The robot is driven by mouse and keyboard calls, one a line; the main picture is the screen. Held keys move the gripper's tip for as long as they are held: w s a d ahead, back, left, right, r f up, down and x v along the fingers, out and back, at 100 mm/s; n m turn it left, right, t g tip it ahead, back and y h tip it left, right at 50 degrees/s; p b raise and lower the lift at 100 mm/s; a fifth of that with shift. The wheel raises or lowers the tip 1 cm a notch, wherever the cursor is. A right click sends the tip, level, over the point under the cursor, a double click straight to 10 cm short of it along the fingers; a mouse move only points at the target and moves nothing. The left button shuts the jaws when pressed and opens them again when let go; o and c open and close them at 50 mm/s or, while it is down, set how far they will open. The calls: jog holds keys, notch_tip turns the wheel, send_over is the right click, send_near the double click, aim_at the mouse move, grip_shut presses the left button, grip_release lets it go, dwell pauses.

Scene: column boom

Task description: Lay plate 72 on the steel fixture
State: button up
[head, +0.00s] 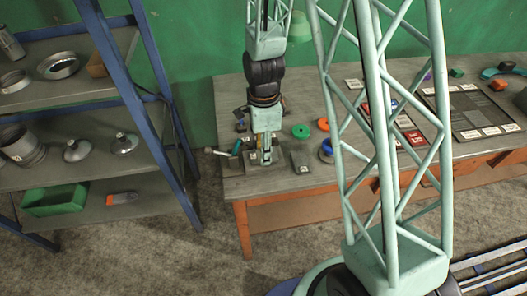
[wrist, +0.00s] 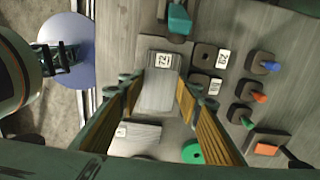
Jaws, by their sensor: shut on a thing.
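My gripper (head: 265,158) is low over the left end of the workbench, pointing down. In the wrist view its two padded fingers (wrist: 156,98) are shut on a flat grey plate (wrist: 161,88), whose white label at the far end appears to read 72. The plate lies over a darker grey block, which appears to be the steel fixture (wrist: 180,46); its edge shows beyond the plate. In the head view the fixture (head: 250,166) is a low grey block below the gripper. I cannot tell whether the plate touches it.
A second labelled grey plate (head: 301,158) lies just right of the gripper. A green ring (head: 300,131) and small labelled blocks (wrist: 204,54) are close by. Coloured pegs (wrist: 257,96) stand beyond those blocks. A blue-framed shelf (head: 160,100) stands left of the workbench (head: 229,102).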

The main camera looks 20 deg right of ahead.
jog(key=shift+f, duration=0.1)
dwell(0.3)
jog(key=o, duration=1.2)
notch_tip(320, 180, up, 12)
jog(key=p, duration=0.1)
dwell(0.5)
jog(key=shift+r, duration=0.25)
dwell(0.4)
